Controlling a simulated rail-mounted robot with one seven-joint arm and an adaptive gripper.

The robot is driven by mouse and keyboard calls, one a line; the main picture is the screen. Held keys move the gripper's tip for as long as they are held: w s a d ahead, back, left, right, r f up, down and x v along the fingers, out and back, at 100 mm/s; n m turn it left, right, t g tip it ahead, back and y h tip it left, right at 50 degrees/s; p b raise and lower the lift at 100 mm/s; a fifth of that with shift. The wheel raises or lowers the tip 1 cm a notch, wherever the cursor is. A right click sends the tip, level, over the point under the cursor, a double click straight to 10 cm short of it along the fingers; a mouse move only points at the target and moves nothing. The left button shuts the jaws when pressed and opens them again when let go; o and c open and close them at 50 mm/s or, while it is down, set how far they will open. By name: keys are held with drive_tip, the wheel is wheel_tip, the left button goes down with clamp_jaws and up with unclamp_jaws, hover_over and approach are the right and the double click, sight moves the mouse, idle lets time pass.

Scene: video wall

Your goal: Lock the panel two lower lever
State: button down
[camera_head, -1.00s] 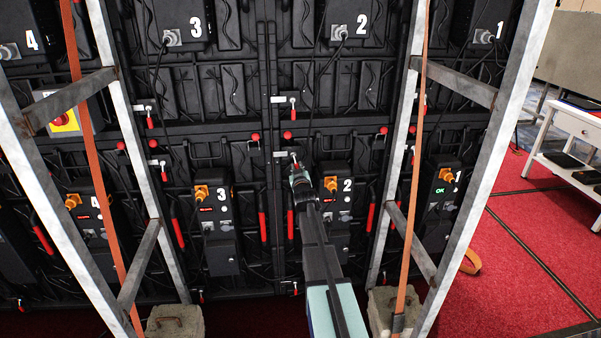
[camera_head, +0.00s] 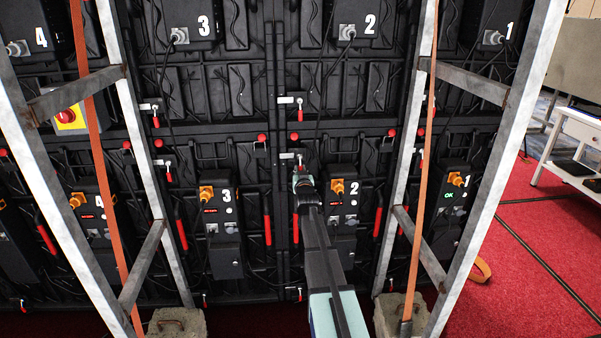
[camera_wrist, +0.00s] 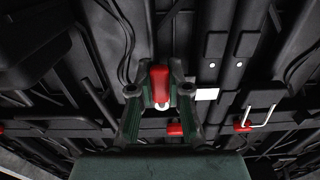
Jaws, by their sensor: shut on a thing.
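The lower box of panel two (camera_head: 344,212) is black, with an orange plug and a white 2. A small red lever (camera_head: 300,158) with a pale latch plate (camera_head: 287,155) is at its upper left, mostly hidden behind my gripper. My gripper (camera_head: 302,172) is up against the panel there. In the wrist view, the red lever handle (camera_wrist: 160,84) is between the two green fingers of my gripper (camera_wrist: 159,97), which are shut on it. A white round part shows at the handle's lower end.
Another red lever (camera_head: 300,113) hangs from a latch above. Long red handles (camera_head: 267,226) flank the lower boxes. Metal frame posts (camera_head: 404,150) and orange straps (camera_head: 425,180) stand on both sides of my arm, with concrete weights (camera_head: 178,322) at their feet.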

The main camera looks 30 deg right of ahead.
drive_tip(key=c, duration=1.1)
unclamp_jaws()
drive_tip(key=shift+w, duration=0.1)
drive_tip(key=v, duration=1.2)
